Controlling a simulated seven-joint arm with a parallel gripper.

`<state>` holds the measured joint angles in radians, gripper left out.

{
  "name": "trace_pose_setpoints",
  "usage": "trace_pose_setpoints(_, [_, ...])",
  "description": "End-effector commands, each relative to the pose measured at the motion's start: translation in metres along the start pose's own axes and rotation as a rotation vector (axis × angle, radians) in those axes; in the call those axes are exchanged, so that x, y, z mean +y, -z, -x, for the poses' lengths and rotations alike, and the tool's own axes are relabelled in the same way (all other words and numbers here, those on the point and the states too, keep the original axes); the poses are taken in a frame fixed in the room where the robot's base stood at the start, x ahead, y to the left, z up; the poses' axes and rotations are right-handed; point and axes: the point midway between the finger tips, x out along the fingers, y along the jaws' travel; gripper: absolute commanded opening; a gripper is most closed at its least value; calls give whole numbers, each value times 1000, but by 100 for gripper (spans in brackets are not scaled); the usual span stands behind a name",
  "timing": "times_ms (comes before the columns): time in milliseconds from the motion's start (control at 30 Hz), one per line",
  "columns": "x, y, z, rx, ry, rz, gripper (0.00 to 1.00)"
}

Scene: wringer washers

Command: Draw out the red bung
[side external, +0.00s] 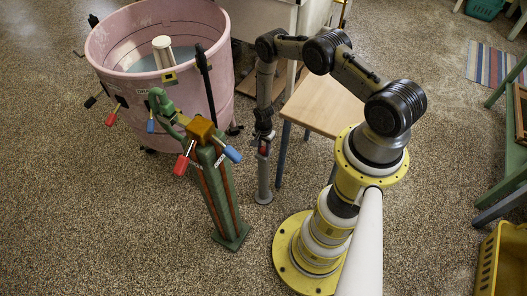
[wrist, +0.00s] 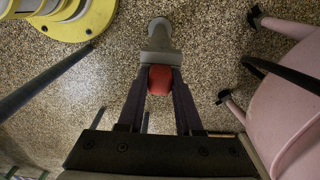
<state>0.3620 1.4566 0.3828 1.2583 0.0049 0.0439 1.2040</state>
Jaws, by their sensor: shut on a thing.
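The red bung (wrist: 160,80) is between the two dark fingers of my gripper (wrist: 161,74) in the wrist view, and the fingers are shut on it. It meets the mouth of an upright grey pipe (wrist: 160,35) just beyond the fingertips. I cannot tell how much of it is inside the pipe. In the side view, a small bit of the red bung (side external: 264,149) shows at the top of the grey pipe (side external: 263,182), under my gripper (side external: 264,143), which points down.
A pink tub (side external: 215,85) stands left of the pipe. A green post (side external: 222,195) with red and blue levers stands in front of it. A wooden stool (side external: 325,104) is close on the right. A yellow crate (side external: 500,265) is at the far right. Speckled floor lies open in front.

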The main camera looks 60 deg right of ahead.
Motion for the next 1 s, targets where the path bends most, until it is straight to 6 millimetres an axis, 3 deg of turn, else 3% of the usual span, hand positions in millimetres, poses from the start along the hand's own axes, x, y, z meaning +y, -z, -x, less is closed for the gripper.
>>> trace_pose_setpoints(267, [0,0,2,0,1,0,0])
trace_pose_setpoints(1000, [0,0,35,0,0,0,0])
